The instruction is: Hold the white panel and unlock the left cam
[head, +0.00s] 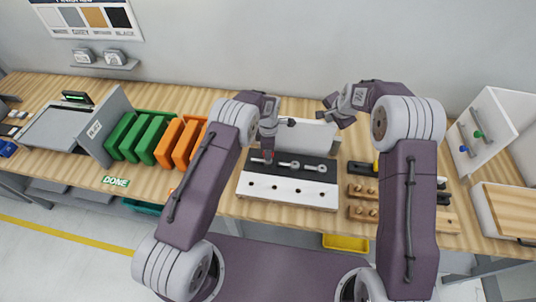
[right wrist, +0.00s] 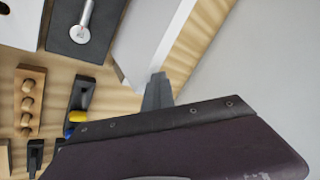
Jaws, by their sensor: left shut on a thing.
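A white panel (head: 312,136) stands upright behind a dark strip on the bench. Its edge and corner also show in the right wrist view (right wrist: 150,45). Silver cams lie in a row on the strip, with the middle cam (head: 290,165) and right cam (head: 313,168) in plain view. A red spot marks the left cam (head: 268,158), mostly hidden under my left gripper (head: 268,146), which points down and is shut on it. My right gripper (head: 335,111) is open and empty above the panel's right top corner. In the right wrist view its dark fingers overlap near that corner.
A white block with holes (head: 288,194) fronts the dark strip (head: 323,177). Wooden peg racks (head: 363,213) stand to the right. Green bins (head: 135,136) and orange bins (head: 180,141) stand to the left. A white cabinet (head: 493,133) is at the far right.

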